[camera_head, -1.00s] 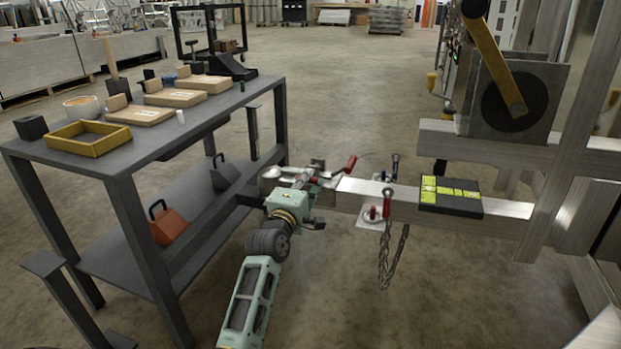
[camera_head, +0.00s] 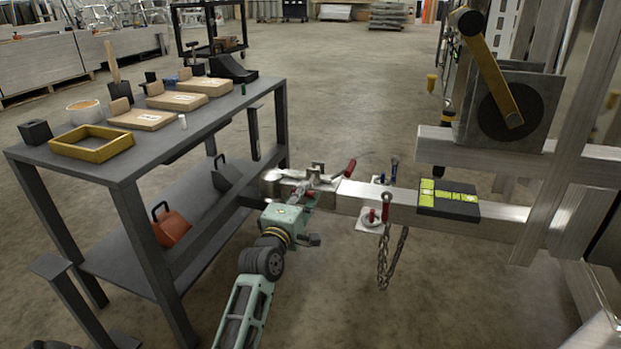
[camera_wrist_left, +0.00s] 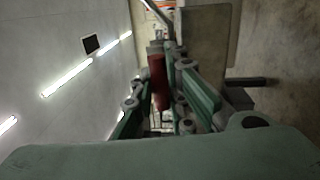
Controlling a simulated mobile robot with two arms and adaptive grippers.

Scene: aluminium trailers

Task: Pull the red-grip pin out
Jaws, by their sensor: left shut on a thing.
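The drawbar (camera_head: 410,208) is a bright metal beam running from the trailer to a coupler (camera_head: 272,181) beside the workbench. My left gripper (camera_head: 312,191) is at the coupler, with its fingers beside the metal. In the left wrist view, the dark red grip of the red-grip pin (camera_wrist_left: 157,80) lies between the closed green-and-grey fingers (camera_wrist_left: 165,90). The pin's shank is hard to make out there, and I cannot tell how much of it is seated. A red handle (camera_head: 349,168) slants up just right of my gripper in the head view. My right gripper is out of view.
A chain (camera_head: 383,262) hangs below the drawbar near two shackles with red (camera_head: 372,214) and blue (camera_head: 394,166) parts. The workbench (camera_head: 150,160) stands left of my left arm. Open floor lies behind the coupler.

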